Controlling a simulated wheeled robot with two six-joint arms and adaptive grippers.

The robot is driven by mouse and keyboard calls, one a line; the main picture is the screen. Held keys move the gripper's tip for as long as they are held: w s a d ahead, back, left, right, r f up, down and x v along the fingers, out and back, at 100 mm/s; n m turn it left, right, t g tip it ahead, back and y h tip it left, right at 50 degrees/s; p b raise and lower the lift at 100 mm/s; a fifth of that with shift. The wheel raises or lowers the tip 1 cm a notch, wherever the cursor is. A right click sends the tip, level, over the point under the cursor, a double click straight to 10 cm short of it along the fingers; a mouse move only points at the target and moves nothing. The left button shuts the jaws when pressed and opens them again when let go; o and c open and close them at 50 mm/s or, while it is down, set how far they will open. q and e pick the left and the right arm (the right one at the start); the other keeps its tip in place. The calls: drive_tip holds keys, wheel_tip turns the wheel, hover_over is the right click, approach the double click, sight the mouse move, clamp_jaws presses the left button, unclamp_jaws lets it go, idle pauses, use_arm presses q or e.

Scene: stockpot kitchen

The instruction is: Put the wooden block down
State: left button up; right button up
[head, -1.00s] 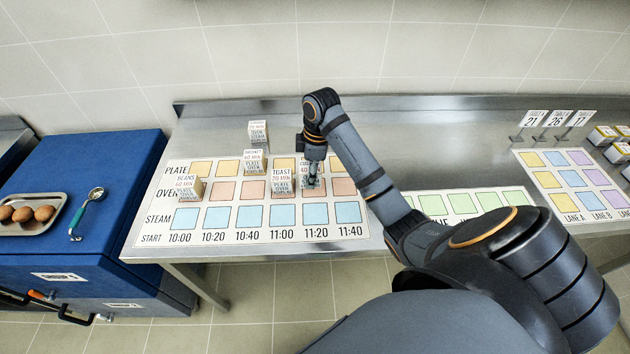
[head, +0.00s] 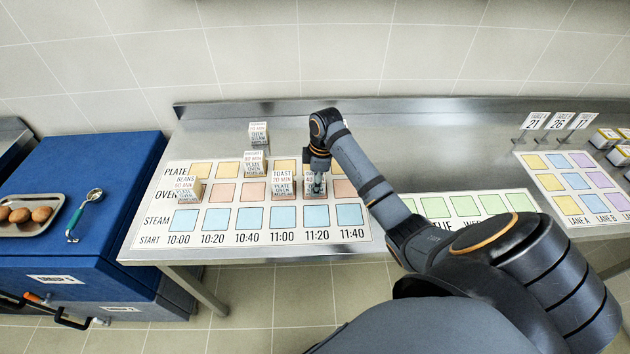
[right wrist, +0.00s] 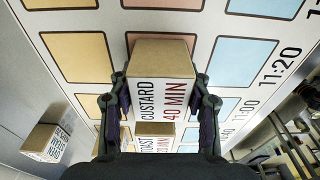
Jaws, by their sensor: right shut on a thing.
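The wooden block marked CUSTARD 40 MIN (right wrist: 160,88) is between the fingers of my right gripper (right wrist: 161,100). In the head view my right gripper (head: 317,187) reaches down over the planning board (head: 335,248) at the 11:20 column. The held block (head: 309,182) is partly hidden behind the fingers there. It is upright and covers the pink oven-row square in the right wrist view. I cannot tell whether its base touches the board. My left gripper is not in view.
The TOAST block (head: 284,186) stands close by in the 11:00 column. The BEANS block (head: 188,191) and two more blocks (head: 254,162) (head: 259,134) stand further left. A green-square strip (head: 450,217) lies to the right. The blue squares are clear.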

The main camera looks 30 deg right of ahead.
drive_tip(key=o, duration=1.2)
drive_tip(key=r, duration=0.7)
drive_tip(key=shift+s+d, duration=0.15)
drive_tip(key=shift+d, duration=0.25)
drive_tip(key=r+p, duration=0.4)
drive_tip(key=r, duration=0.1)
drive_tip(key=shift+s+d+r, duration=0.15)
drive_tip(key=shift+s+d, duration=0.05)
drive_tip(key=shift+s, duration=0.05)
